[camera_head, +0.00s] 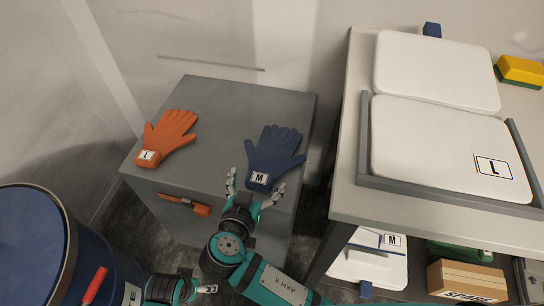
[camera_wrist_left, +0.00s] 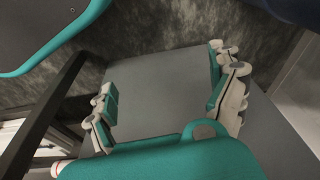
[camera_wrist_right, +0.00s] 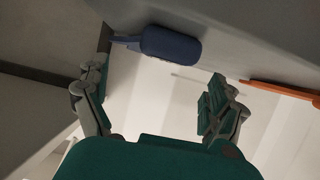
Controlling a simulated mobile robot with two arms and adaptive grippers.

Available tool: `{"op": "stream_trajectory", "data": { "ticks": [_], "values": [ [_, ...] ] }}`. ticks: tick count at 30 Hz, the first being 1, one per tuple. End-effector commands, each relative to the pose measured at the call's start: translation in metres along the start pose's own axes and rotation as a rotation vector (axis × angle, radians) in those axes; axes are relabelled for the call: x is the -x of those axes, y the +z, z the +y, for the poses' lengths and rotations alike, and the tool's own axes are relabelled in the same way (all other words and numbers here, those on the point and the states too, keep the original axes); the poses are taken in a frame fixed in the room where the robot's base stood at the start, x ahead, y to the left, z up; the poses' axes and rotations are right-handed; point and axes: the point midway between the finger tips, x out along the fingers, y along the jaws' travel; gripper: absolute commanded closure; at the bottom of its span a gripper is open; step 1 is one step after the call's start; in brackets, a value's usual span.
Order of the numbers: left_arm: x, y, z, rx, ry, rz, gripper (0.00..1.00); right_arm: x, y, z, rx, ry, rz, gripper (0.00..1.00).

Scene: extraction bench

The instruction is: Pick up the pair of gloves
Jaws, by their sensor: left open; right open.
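Two gloves lie flat, apart, on a grey cabinet (camera_head: 222,100). The orange glove (camera_head: 172,133), labelled L, is at the left, and the blue glove (camera_head: 277,149), labelled M, at the right. My right gripper (camera_head: 257,187) is open and empty, its fingers on either side of the blue glove's cuff at the cabinet's front edge. The right wrist view shows the blue cuff (camera_wrist_right: 172,45) ahead of its fingers and the orange glove's edge (camera_wrist_right: 285,92) at right.
An orange-handled item (camera_head: 185,203) is on the cabinet's front. A blue drum (camera_head: 30,235) stands at left. The bench (camera_head: 352,130) at right holds white pads (camera_head: 440,150), one labelled L in a grey frame. Its lower shelf holds a cardboard box (camera_head: 467,281). A wall stands behind.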

Motion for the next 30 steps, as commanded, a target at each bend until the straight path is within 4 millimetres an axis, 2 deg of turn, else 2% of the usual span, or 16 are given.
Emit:
{"op": "stream_trajectory", "data": {
  "ticks": [6,12,16,22,23,30],
  "values": [
    [0.037,-0.015,-0.002,0.004,-0.004,0.027,0.08,-0.024,0.006,-0.003,0.000,0.001,0.003,0.06],
    [0.068,-0.021,-0.004,0.006,-0.007,0.040,0.08,-0.043,0.006,-0.004,0.000,0.001,0.001,0.06],
    [0.076,-0.022,-0.004,0.007,-0.007,0.042,0.08,-0.047,0.005,-0.004,0.000,0.000,0.000,0.06],
    [0.078,-0.022,-0.004,0.007,-0.007,0.042,0.08,-0.047,0.005,-0.004,0.000,0.000,-0.001,0.06],
    [0.077,-0.022,-0.004,0.007,-0.007,0.042,0.08,-0.047,0.005,-0.004,0.000,0.000,-0.001,0.07],
    [0.077,-0.022,-0.004,0.007,-0.007,0.042,0.08,-0.047,0.005,-0.004,0.000,0.000,-0.001,0.38]
  ]
}}
